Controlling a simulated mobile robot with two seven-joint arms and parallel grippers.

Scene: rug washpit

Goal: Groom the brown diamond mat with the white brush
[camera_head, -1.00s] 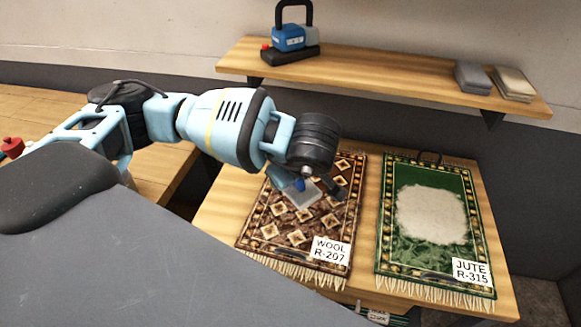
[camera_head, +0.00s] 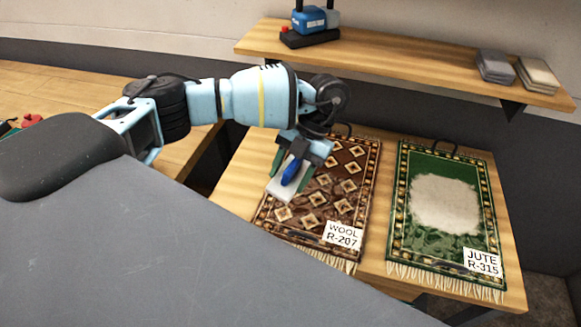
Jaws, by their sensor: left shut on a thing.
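The brown diamond mat (camera_head: 347,190) lies flat on the wooden table, with cream diamonds, a fringe and a label reading WOOL R-207. My left gripper (camera_head: 296,166) is shut on the white brush (camera_head: 284,192), which has a pale flat block and a blue part on top. The brush is over the left edge of the mat, towards its middle. I cannot tell whether it touches the pile. The gripper and brush hide part of the mat's left side. My right gripper is not in view.
A green mat (camera_head: 444,240) labelled JUTE R-315, with a large pale patch, lies to the right on the same table (camera_head: 515,283). A wall shelf (camera_head: 420,62) above holds a blue device (camera_head: 311,20) and grey and beige blocks (camera_head: 537,73). A grey surface fills the lower left.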

